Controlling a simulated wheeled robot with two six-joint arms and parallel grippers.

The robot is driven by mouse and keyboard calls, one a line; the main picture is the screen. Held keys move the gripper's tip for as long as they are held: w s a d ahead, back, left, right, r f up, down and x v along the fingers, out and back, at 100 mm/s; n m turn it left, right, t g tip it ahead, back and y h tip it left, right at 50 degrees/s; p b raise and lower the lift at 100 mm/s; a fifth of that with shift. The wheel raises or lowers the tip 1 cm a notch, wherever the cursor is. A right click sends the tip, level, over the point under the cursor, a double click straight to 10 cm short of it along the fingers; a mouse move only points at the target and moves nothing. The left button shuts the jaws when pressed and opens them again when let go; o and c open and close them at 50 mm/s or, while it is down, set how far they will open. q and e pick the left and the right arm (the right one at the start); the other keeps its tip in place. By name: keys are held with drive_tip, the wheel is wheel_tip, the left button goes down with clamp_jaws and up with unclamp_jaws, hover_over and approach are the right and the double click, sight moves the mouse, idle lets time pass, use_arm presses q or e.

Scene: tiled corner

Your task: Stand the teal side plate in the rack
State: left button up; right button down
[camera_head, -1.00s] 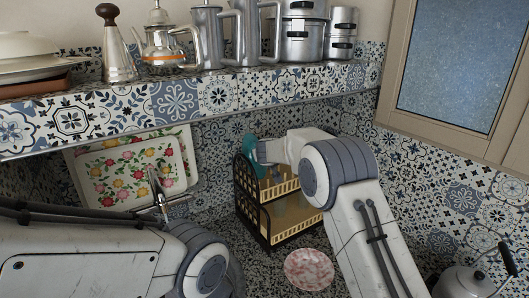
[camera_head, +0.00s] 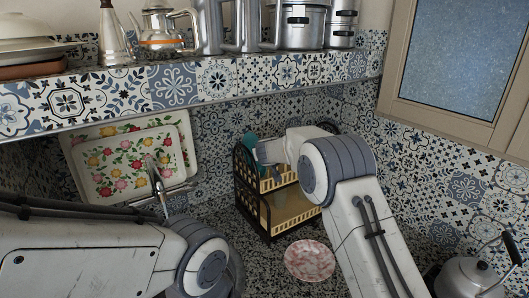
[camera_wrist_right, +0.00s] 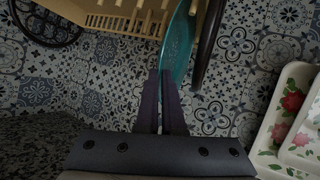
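The teal side plate (camera_head: 249,142) is at the upper left end of the rack in the head view, partly hidden by my right arm. In the right wrist view the plate (camera_wrist_right: 179,42) is seen nearly edge-on, between the rack's cream pegs and a dark curved side piece. My right gripper (camera_wrist_right: 163,76) has its fingers close together on the plate's near edge and looks shut on it. The rack (camera_head: 285,214) has black sides and cream tiers, and stands on the speckled counter. Whether the plate rests in a slot cannot be told. My left gripper is outside the view.
A red-and-white mottled plate (camera_head: 309,260) lies on the counter in front of the rack. A floral tray (camera_head: 106,183) leans on the wall at left, behind a tap (camera_head: 158,188). A tiled shelf (camera_head: 215,80) with metal pots runs above. A kettle (camera_head: 466,277) stands at lower right.

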drive_tip(key=shift+f+b, duration=0.55)
drive_tip(key=shift+f, duration=0.3)
idle(0.5)
drive_tip(key=c, duration=1)
unclamp_jaws()
drive_tip(key=shift+o, duration=0.5)
drive_tip(key=shift+o, duration=1.3)
drive_tip(key=b+v, duration=0.1)
drive_tip(key=v, duration=0.6)
